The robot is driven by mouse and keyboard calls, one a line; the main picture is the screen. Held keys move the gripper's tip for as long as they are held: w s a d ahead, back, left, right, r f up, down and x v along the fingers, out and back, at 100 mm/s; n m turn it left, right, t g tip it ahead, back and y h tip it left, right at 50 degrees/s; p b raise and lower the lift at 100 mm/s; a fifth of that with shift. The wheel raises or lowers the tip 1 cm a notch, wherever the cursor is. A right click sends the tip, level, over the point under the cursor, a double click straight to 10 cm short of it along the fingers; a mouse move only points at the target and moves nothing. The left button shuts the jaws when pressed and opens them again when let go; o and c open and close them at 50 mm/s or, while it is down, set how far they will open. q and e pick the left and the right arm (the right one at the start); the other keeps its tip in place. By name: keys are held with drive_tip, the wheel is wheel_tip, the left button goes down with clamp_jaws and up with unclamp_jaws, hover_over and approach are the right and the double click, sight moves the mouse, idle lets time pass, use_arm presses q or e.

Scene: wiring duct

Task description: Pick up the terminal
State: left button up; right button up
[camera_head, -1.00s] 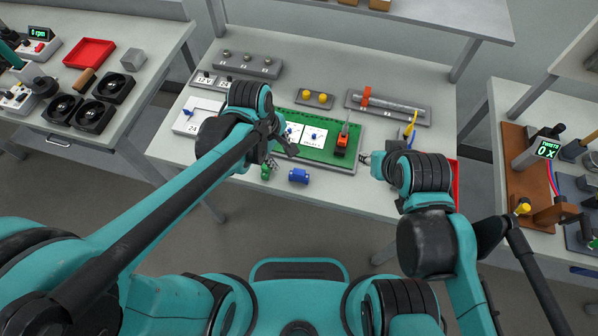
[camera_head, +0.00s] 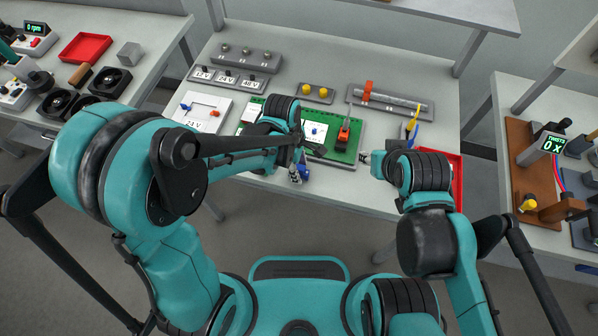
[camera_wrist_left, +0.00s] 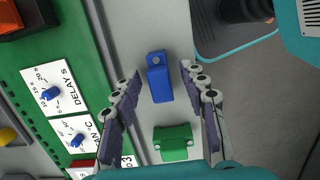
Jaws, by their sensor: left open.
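A blue terminal (camera_wrist_left: 160,80) with a hole at one end lies on the pale bench top. In the left wrist view it sits between the spread fingers of my left gripper (camera_wrist_left: 160,75), with a gap on each side. In the head view the blue terminal (camera_head: 304,172) shows just right of my left gripper (camera_head: 295,172), partly covered by it. A green terminal (camera_wrist_left: 174,143) lies beside it, nearer the palm in the wrist view; my arm hides it in the head view. My right gripper (camera_head: 367,158) is at the bench's right side, small and unclear.
The green board (camera_head: 345,155) with dials and a red-orange part (camera_head: 343,133) lies just behind the blue terminal. A grey rail block (camera_head: 395,103) and a red tray (camera_head: 455,180) are to the right. The bench's front edge is close by.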

use_arm(q)
clamp_jaws()
drive_tip(key=shift+r, duration=0.25)
